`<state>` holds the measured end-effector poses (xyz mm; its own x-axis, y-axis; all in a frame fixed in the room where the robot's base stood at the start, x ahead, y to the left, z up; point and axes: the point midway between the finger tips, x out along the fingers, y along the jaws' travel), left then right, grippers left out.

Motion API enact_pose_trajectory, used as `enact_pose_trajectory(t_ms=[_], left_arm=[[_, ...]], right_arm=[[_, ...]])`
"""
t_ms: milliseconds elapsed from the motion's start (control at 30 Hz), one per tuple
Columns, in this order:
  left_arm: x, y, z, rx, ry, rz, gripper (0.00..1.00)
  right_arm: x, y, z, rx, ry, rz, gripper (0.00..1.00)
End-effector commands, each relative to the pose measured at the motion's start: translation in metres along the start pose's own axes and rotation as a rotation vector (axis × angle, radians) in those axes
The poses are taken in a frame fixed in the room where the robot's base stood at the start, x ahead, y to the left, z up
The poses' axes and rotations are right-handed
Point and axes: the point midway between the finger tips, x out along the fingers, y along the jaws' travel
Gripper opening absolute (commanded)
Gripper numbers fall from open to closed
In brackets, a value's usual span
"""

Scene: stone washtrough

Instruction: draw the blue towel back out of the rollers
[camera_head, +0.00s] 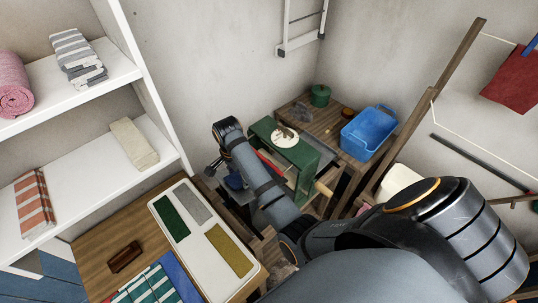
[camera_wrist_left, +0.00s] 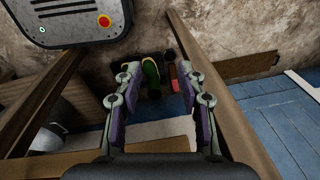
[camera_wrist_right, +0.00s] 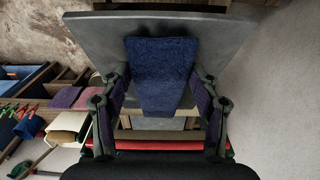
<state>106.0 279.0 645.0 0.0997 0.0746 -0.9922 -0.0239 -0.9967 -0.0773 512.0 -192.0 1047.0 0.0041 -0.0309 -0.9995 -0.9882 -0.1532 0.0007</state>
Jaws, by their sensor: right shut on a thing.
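The green wringer (camera_head: 300,150) stands behind my right arm, with a red roller (camera_head: 268,163) partly showing and a wooden handle at its side. The blue towel (camera_head: 236,181) shows beside the wringer. In the right wrist view the towel (camera_wrist_right: 160,65) lies over a grey board and narrows toward the gripper; the red roller (camera_wrist_right: 160,145) crosses below. My right gripper (camera_head: 212,165) is shut on the towel, its fingers at both sides of it in the right wrist view (camera_wrist_right: 160,100). Whether cloth is still between the rollers is hidden. My left gripper (camera_wrist_left: 156,80) is open and empty.
A blue basin (camera_head: 368,132) and a green pot (camera_head: 320,95) stand on the wooden table behind. A white tray (camera_head: 190,250) with coloured cloths and a brown brush (camera_head: 124,257) lie on the front-left table. White shelves (camera_head: 75,95) hold towels.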

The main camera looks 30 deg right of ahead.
Motion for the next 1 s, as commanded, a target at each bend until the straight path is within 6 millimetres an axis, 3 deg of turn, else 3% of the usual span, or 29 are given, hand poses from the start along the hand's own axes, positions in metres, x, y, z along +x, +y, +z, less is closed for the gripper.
enact_pose_trajectory(t_ms=[700,1000], left_arm=[[0.0,0.001,0.0,0.0,0.001,0.001,0.4],[0.0,0.001,-0.001,0.0,0.001,0.001,0.4]], right_arm=[[-0.024,-0.001,0.047,-0.002,-0.006,-0.003,0.39],[-0.026,0.0,0.051,-0.001,-0.005,-0.001,0.39]])
